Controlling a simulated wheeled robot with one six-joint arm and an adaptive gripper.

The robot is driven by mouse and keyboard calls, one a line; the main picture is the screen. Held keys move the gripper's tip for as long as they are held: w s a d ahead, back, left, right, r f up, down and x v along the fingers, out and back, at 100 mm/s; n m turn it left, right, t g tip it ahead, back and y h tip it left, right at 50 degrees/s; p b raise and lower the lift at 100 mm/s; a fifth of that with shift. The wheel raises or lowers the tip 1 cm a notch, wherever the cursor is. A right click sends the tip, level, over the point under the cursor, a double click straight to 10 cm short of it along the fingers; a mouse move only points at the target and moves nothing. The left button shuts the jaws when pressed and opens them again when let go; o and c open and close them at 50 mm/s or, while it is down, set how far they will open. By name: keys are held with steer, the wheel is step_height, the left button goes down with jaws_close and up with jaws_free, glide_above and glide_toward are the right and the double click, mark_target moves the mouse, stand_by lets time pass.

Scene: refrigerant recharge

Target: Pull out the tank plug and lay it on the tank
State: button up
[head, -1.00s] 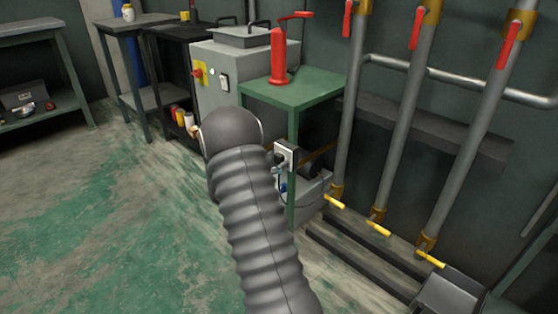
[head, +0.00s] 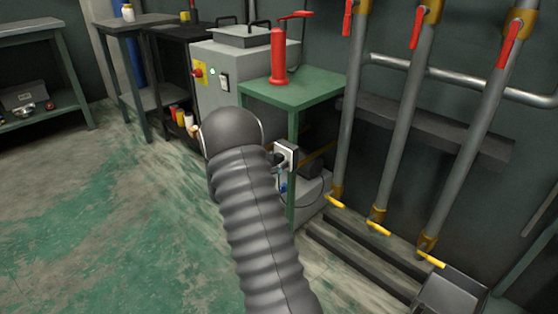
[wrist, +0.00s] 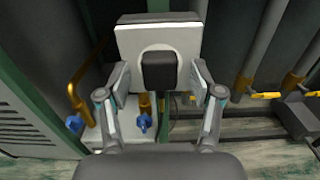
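A black plug (wrist: 158,71) sits in the round socket of a white wall plate (wrist: 127,40) in the wrist view. The socket box (head: 288,153) shows beside the green table's leg in the head view. My gripper (wrist: 159,84) is open, with one finger on each side of the plug and a small gap on both sides. In the head view my arm partly hides the gripper. A pale grey unit (head: 309,200), perhaps the tank, stands low behind the table leg. It also shows in the wrist view (wrist: 98,137), with blue knobs (wrist: 143,122) by it.
A green table (head: 300,87) with a red cylinder (head: 278,58) stands above the socket. Grey vertical pipes (head: 398,120) with yellow handles (head: 378,229) stand to the right. A grey machine (head: 209,90) stands behind. The floor at left is clear.

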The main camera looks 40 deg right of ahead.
jaws_close()
steer(key=shift+a, duration=0.15)
steer(key=shift+s+a, duration=0.2)
steer(key=shift+a, duration=2.65)
